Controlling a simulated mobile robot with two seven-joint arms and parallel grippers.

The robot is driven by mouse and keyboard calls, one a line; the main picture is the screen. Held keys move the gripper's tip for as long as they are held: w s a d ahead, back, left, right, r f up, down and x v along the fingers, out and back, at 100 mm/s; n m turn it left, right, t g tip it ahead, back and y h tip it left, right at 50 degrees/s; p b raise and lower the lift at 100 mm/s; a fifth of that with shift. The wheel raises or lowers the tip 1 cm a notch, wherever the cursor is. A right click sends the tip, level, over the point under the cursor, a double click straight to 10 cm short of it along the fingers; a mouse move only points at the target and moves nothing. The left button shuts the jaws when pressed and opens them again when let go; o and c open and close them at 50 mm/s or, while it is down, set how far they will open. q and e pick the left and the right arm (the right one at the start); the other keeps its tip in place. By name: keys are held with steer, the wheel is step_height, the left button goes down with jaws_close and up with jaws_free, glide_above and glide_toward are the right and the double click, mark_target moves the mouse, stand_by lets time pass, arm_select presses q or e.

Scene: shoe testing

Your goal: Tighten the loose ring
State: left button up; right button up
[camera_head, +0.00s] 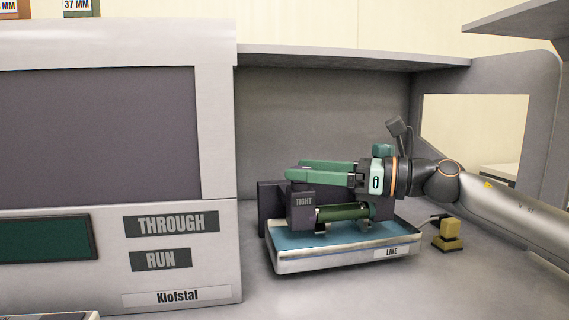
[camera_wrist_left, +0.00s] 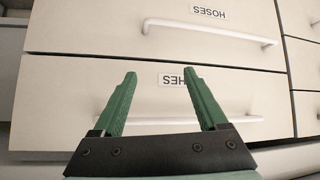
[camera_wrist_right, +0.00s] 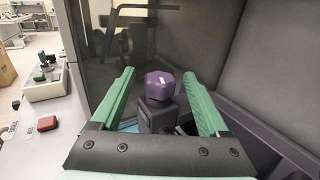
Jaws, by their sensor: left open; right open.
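A green cylinder (camera_head: 343,212) lies across the fixture. My right gripper (camera_head: 292,169) is open just above the fixture, its green fingers pointing left. In the right wrist view a purple faceted knob (camera_wrist_right: 159,86) on a dark post shows between the open fingers; I cannot tell if they touch it. I cannot pick out a loose ring for certain. My left gripper (camera_wrist_left: 158,76) is open and empty, facing drawers, and is outside the head view.
A grey machine with THROUGH (camera_head: 171,223) and RUN labels stands left of the tray. A small yellow object (camera_head: 448,235) sits right of the tray. Bay walls rise behind. A drawer front labelled HOSES (camera_wrist_left: 240,35) has a white handle. Bare counter lies before the tray.

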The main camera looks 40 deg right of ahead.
mark_target(288, 187)
steer(key=p+x, duration=0.1)
steer(key=x, duration=0.2)
steer(key=shift+w+a+r+p, duration=0.2)
steer(key=shift+w+p, duration=0.1)
steer(key=shift+p, duration=0.1)
arm_select(q)
steer(key=s+a, duration=0.1)
steer(key=s+a+y, duration=0.1)
steer(key=shift+a+r+n, duration=0.2)
steer(key=shift+a+n, duration=0.1)
steer(key=shift+a, duration=0.1)
arm_select(e)
steer(key=shift+w+a+f, duration=0.15)
steer(key=shift+w, duration=0.2)
steer(key=c, duration=0.4)
arm_select(q)
steer(key=shift+w+d+r, duration=0.1)
steer(key=shift+w+r, duration=0.05)
steer(key=shift+w, duration=0.05)
arm_select(e)
jaws_close()
